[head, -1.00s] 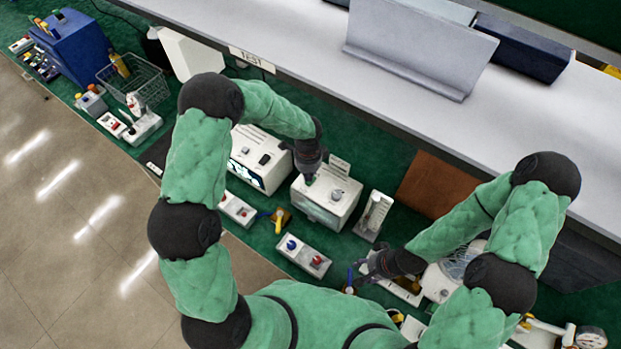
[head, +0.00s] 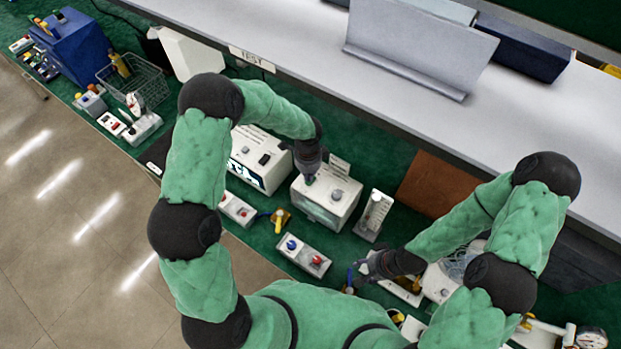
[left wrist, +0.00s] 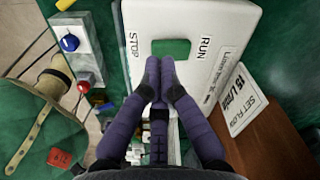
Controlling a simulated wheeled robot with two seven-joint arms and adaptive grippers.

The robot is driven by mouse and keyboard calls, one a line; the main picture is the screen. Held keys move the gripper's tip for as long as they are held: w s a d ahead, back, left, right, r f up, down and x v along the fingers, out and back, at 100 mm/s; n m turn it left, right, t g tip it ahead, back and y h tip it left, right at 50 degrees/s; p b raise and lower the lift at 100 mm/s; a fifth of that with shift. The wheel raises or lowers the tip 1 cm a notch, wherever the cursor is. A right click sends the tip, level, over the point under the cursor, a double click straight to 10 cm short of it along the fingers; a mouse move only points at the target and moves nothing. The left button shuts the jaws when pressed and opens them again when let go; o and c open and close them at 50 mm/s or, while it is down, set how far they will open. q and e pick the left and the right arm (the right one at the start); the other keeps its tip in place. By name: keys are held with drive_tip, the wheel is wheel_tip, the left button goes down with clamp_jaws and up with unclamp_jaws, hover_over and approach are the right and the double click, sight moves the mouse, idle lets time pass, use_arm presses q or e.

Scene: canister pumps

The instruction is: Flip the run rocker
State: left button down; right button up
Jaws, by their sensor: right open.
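The white pump box (head: 325,203) stands on the green mat below the bench shelf. In the left wrist view its top carries a green run rocker (left wrist: 171,47) between the labels STOP and RUN. My left gripper (head: 309,179) points down over the box top. In the left wrist view its fingertips (left wrist: 160,64) are together, with nothing between them, just at the near edge of the rocker. I cannot tell whether they touch it. In the head view the gripper largely hides the rocker. My right gripper (head: 364,268) is open and low at the right, near a tray.
A second white device (head: 262,160) stands left of the pump. A flow gauge (head: 374,215) stands close on its right. A control box with blue and red knobs (head: 303,255) lies in front. A brown board (head: 433,184) leans farther right. The shelf edge runs behind.

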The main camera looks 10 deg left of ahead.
use_arm(q)
drive_tip(key=shift+f+b, duration=0.85)
drive_tip(key=shift+f, duration=0.25)
idle(0.6)
drive_tip(key=shift+r, duration=0.1)
drive_tip(key=shift+r+p, duration=0.4)
drive_tip(key=shift+r, duration=0.05)
drive_tip(key=shift+r+p, duration=2)
drive_tip(key=shift+r, duration=1)
